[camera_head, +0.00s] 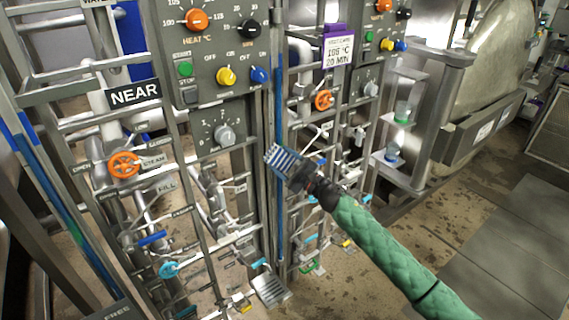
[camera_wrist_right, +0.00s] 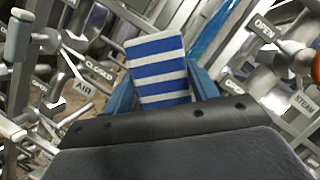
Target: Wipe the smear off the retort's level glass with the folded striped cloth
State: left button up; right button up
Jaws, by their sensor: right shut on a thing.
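My right gripper (camera_head: 301,172) reaches in from the lower right on a green-sleeved arm. It is shut on the folded blue-and-white striped cloth (camera_head: 284,160). In the right wrist view the cloth (camera_wrist_right: 160,68) stands out beyond the two blue fingers of the right gripper (camera_wrist_right: 161,92). The level glass is a tall, thin upright tube with blue in it (camera_head: 279,120), just behind the cloth in the head view. I cannot tell whether the cloth touches it. I cannot make out the smear. My left gripper is not in view.
A control panel (camera_head: 215,50) with knobs and buttons stands above left of the cloth. An orange steam handwheel (camera_head: 124,164) and many pipes and valves crowd both sides. A purple-topped card (camera_head: 338,47) hangs at upper right. Open floor (camera_head: 510,240) lies at lower right.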

jog(key=shift+w+a, duration=0.25)
jog(key=shift+w, duration=0.1)
jog(key=shift+b, duration=0.3)
